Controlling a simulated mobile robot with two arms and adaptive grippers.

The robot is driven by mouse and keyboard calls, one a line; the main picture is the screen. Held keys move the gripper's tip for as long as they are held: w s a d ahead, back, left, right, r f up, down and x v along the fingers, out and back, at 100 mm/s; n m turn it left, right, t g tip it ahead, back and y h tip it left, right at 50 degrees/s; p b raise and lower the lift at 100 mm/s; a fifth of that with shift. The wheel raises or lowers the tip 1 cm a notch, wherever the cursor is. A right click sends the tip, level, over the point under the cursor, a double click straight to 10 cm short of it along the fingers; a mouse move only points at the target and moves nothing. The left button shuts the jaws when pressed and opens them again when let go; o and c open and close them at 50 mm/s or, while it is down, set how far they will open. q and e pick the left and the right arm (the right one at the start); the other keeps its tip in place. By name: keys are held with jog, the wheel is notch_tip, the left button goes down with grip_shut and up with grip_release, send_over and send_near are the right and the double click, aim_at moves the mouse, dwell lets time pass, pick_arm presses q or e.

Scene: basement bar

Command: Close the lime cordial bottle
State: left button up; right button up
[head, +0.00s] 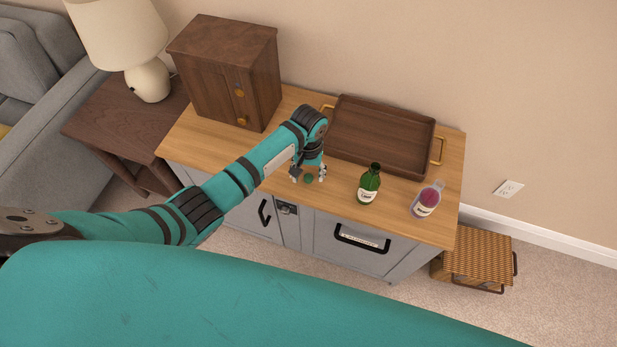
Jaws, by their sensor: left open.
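A green glass bottle (367,186) with a pale label stands upright near the front edge of the wooden cabinet top, right of my left gripper. It looks like the lime cordial bottle; its mouth is too small to make out clearly. A small round green piece (308,179), which looks like a cap, lies on the cabinet top near the front edge. My left gripper (309,174) is open and points down over this piece, with a fingertip on either side. I cannot tell whether the fingers touch it. My right gripper is not in view.
A clear bottle (426,201) with purple-red contents and a label stands right of the green bottle. A brown tray (436,133) with brass handles lies behind. A small wooden drawer cabinet (215,80) stands at the back left. A lamp (150,80) stands further left.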

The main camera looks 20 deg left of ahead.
pick_arm(q)
jog(key=shift+f, duration=0.65)
jog(key=shift+c, duration=0.4)
jog(key=c, duration=0.7)
jog(key=shift+c, duration=0.2)
jog(key=shift+r, duration=0.55)
jog(key=shift+s+r+p, duration=0.15)
jog(key=shift+s+r, duration=0.1)
jog(key=shift+r, duration=0.4)
jog(key=shift+s+r+p, duration=0.15)
jog(key=shift+s+r, duration=0.1)
jog(key=shift+r, duration=0.35)
jog(key=s+d+r, duration=0.1)
jog(key=s, duration=1.4)
jog(key=shift+d+r+p, duration=0.15)
jog(key=shift+r+p, duration=0.05)
jog(key=shift+p, duration=0.25)
